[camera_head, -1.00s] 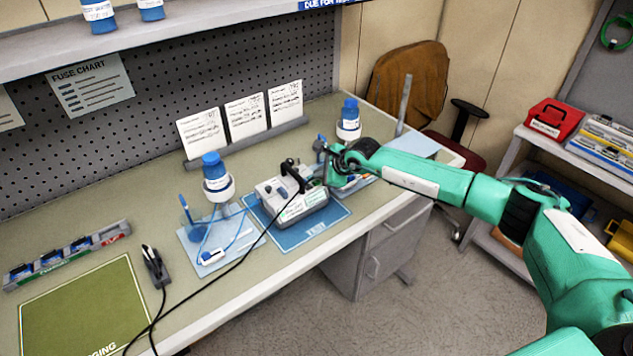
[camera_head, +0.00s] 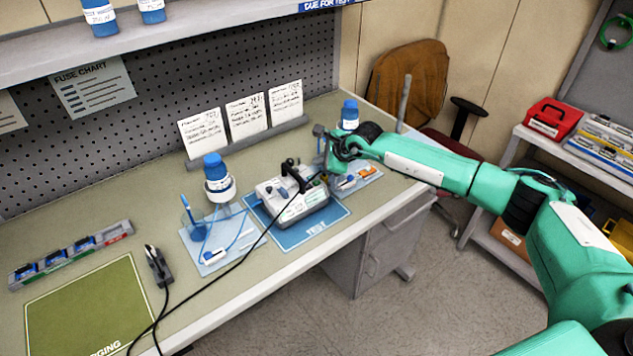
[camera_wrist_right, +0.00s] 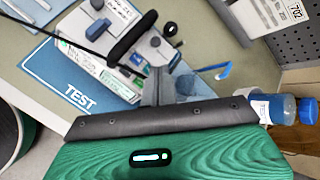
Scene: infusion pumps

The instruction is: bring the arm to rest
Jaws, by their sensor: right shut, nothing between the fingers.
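My right arm reaches in from the right in the head view. Its gripper (camera_head: 325,172) is shut and empty, pointing down just right of the white infusion pump (camera_head: 291,198), which has a black handle. The pump rests on the blue TEST mat (camera_head: 318,228). In the wrist view, the narrow shut fingers (camera_wrist_right: 159,78) show beside the pump (camera_wrist_right: 125,60), and the TEST mat (camera_wrist_right: 62,85) is at left. I cannot tell whether the fingers touch the pump. My left gripper is not in view.
A blue-capped bottle (camera_head: 349,115) stands behind the gripper, another (camera_head: 218,180) left of the pump. A light blue mat (camera_head: 366,178) lies right of the pump. A black cable (camera_head: 215,283) crosses the bench front. A green mat (camera_head: 85,305) is bare. Cards (camera_head: 247,115) stand behind.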

